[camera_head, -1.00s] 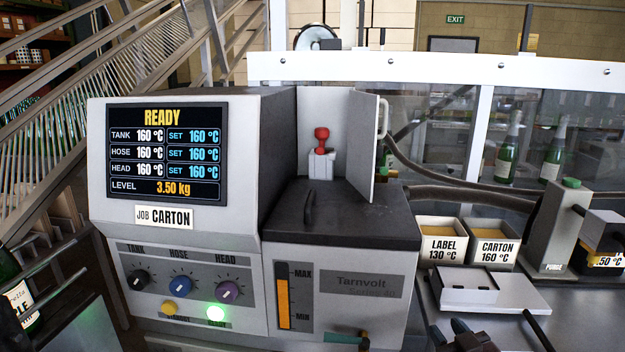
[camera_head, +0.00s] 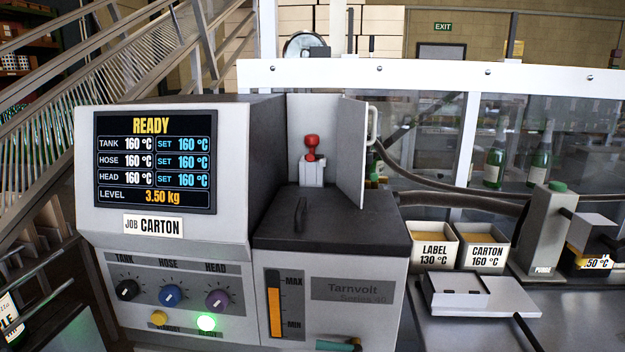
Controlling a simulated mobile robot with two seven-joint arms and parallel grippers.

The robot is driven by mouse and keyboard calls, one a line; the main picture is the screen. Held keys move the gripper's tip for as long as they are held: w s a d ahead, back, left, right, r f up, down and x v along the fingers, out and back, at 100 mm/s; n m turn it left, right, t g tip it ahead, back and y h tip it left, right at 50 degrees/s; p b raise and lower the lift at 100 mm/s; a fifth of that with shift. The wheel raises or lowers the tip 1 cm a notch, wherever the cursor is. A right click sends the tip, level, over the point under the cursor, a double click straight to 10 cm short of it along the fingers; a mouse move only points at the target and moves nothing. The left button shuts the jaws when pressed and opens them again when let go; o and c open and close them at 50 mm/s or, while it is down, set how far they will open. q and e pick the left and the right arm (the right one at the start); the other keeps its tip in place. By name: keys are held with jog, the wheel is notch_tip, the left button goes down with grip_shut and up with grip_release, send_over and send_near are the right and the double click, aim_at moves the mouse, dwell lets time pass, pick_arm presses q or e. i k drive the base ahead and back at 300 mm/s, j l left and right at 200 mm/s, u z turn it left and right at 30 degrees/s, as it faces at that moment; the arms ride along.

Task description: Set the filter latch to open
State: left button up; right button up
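A red knobbed lever (camera_head: 312,146) stands roughly upright on a small light grey block (camera_head: 312,172). It is in a recess at the back of the glue machine's dark top, and it is the only latch-like part I see there. No label on it can be read, so I cannot tell for certain that it is the filter latch or which setting it is in. A grey door (camera_head: 352,152) with a white handle stands open to the right of the lever. Neither of my grippers is in view.
The machine's screen (camera_head: 155,160) reads READY and the job plate CARTON. A dark handle (camera_head: 300,215) rises from the tank lid (camera_head: 345,225). LABEL (camera_head: 433,258) and CARTON (camera_head: 487,257) bins, a purge block (camera_head: 541,235) and dark hoses lie to the right.

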aim_at(310, 158)
jog(key=l+u, duration=0.1)
jog(key=l, duration=0.3)
jog(key=k+l+u, duration=0.15)
jog(key=l, duration=0.25)
jog(key=l+u, duration=0.1)
jog(key=l, duration=0.35)
jog(key=k+l+u, duration=0.15)
jog(key=l, duration=0.25)
jog(key=l+u, duration=0.1)
jog(key=l, duration=0.3)
jog(key=k+l+u, duration=0.15)
jog(key=l, duration=0.2)
jog(key=i+j+z, duration=0.15)
jog(key=j, duration=0.2)
jog(key=i+j+z, duration=0.1)
jog(key=j, duration=0.3)
jog(key=i+j+z, duration=0.15)
jog(key=j, duration=0.25)
jog(key=i+j+z, duration=0.1)
jog(key=j, duration=0.3)
